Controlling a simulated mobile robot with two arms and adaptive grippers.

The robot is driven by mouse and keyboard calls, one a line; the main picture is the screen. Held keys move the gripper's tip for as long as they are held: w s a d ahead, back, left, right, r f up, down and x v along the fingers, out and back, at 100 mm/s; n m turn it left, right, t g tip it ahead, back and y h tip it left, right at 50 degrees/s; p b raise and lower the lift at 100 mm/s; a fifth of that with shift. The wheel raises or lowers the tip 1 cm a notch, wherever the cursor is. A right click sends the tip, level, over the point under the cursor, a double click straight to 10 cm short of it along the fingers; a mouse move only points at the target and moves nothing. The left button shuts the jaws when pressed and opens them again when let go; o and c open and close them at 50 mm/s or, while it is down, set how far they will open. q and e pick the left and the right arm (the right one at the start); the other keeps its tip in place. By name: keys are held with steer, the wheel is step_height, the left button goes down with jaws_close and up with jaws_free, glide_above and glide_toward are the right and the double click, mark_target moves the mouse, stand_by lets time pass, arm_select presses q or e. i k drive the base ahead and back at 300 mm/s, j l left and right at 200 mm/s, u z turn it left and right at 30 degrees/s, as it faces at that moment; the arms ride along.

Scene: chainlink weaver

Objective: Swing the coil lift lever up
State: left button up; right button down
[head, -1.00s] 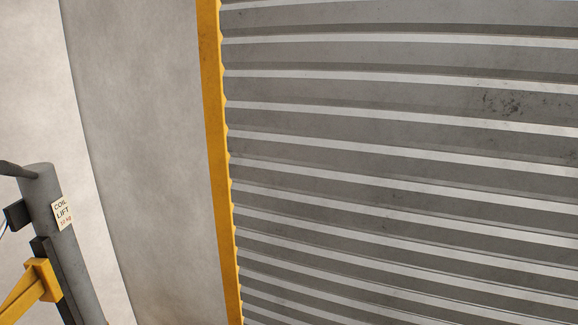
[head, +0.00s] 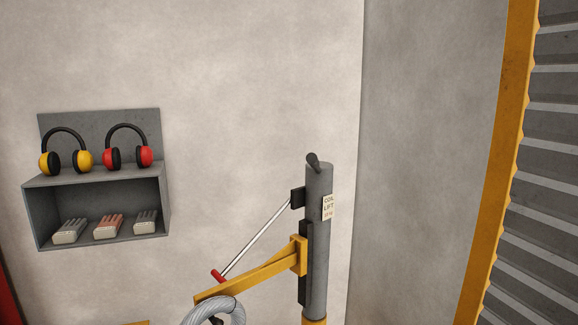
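The coil lift is a grey post (head: 317,255) with a small label (head: 328,207) reading COIL LIFT, standing right of the picture's middle. A short dark stub (head: 313,161) sits at the post's top. A yellow arm (head: 255,274) reaches left from a yellow collar on the post. A thin metal rod with a red grip (head: 219,276) slants down to the left from a black block on the post, and it looks like the lever. Its red end is low, close above the yellow arm. A coil of grey wire (head: 213,311) shows at the arm's left end, cut by the bottom edge. Neither gripper is in view.
A grey wall shelf (head: 95,175) on the left holds yellow and red ear defenders (head: 128,147) on top and several gloves (head: 108,226) inside. A ribbed roller shutter (head: 550,180) with a yellow edge frame (head: 495,170) is on the right. The wall between is bare.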

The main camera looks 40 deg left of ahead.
mark_target(219, 277)
steer(key=u, duration=1)
